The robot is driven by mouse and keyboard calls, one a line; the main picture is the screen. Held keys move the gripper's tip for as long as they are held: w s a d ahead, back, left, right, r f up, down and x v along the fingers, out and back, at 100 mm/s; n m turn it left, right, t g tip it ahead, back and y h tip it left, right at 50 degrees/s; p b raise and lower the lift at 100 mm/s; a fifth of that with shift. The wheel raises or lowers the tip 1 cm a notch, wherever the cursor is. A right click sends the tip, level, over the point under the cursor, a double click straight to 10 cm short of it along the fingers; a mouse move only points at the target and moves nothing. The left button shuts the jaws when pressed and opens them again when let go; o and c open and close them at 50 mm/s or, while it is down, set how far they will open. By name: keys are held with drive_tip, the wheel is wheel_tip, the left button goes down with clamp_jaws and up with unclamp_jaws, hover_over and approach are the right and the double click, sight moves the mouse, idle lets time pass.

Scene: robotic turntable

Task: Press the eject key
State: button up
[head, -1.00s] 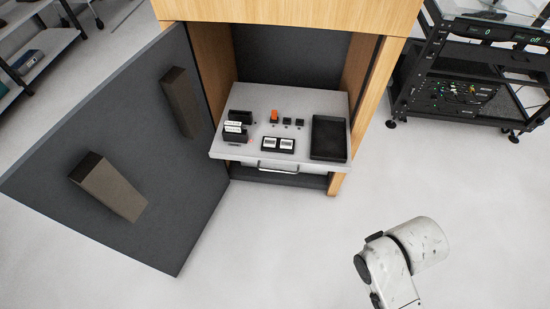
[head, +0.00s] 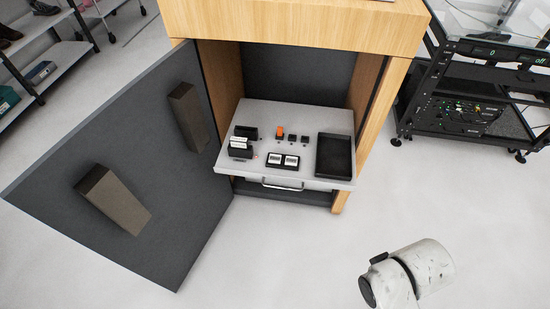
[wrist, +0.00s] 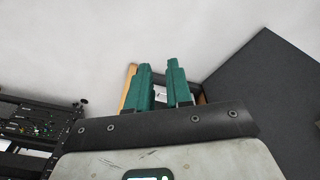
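A pull-out shelf (head: 263,175) in the open wooden cabinet carries the controls. I cannot read which is the eject key. My gripper (wrist: 158,67) shows in the wrist view with two green fingers apart and nothing visibly held. Part of the cabinet and a small pale patch show beyond and between the fingers, at a distance. The head view shows only a white link of my arm at lower right, not the gripper.
The shelf also holds black slotted holders (head: 241,150) with white pieces, two white-labelled pads (head: 283,160) and a black tray (head: 334,155). The grey cabinet door (head: 130,150) stands open at left. A black equipment rack (head: 460,110) is at right. The floor in front is clear.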

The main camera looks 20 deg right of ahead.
clamp_jaws()
idle(1.3)
